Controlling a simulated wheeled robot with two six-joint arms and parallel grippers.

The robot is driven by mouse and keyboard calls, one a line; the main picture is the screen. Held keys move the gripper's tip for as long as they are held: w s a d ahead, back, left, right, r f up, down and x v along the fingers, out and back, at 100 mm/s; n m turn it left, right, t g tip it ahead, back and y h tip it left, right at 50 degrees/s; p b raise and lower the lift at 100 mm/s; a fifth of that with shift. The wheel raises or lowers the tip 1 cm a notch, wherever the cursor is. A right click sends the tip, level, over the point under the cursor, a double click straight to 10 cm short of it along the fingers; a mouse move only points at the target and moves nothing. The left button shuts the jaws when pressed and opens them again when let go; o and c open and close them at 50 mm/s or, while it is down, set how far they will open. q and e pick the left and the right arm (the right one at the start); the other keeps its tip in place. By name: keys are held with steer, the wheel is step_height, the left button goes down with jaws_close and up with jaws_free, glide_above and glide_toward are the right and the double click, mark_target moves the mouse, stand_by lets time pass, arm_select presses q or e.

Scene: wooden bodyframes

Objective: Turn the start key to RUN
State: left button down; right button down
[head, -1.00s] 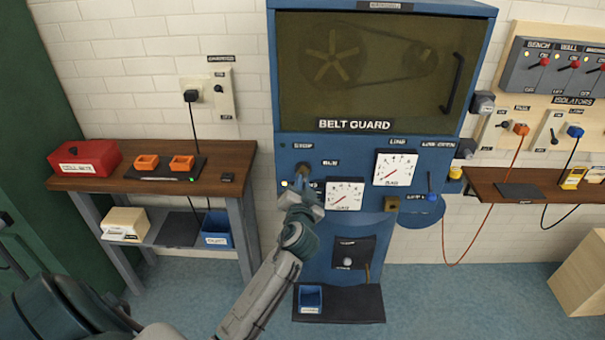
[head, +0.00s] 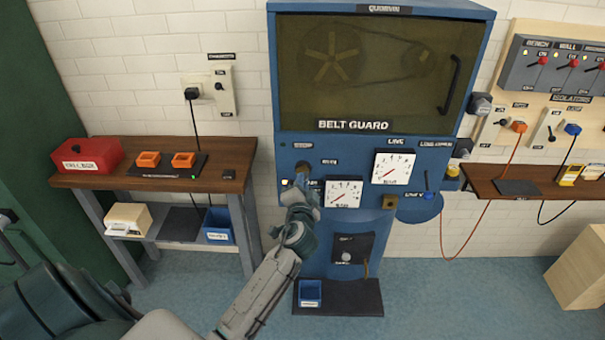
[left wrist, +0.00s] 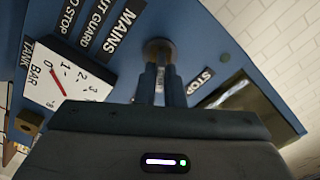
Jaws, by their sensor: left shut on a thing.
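The start key (head: 302,168) is a dark round knob with a brownish look on the blue machine's front panel (head: 350,225), left of the two white gauges. My left gripper (head: 301,183) reaches up to it from below. In the left wrist view the two fingers (left wrist: 161,84) close together just in front of the round knob (left wrist: 158,48), shut on the key's grip. The fingers hide most of the grip, and I cannot read which position it points to. My right gripper is not in view.
A white gauge (head: 344,195) sits close right of my gripper. The belt guard (head: 376,75) is above. A small blue bin (head: 310,292) stands on the machine's lower shelf. A wooden bench (head: 230,155) is at the left. The floor in front is clear.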

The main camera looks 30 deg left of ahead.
arm_select(q)
steer(key=m+p, duration=0.3)
steer(key=m, duration=0.1)
steer(key=shift+m, duration=0.3)
steer(key=c, duration=1.5)
jaws_free()
steer(key=shift+o, duration=0.2)
steer(key=b+v, duration=0.4)
steer(key=v, duration=0.7)
steer(key=shift+b, duration=0.35)
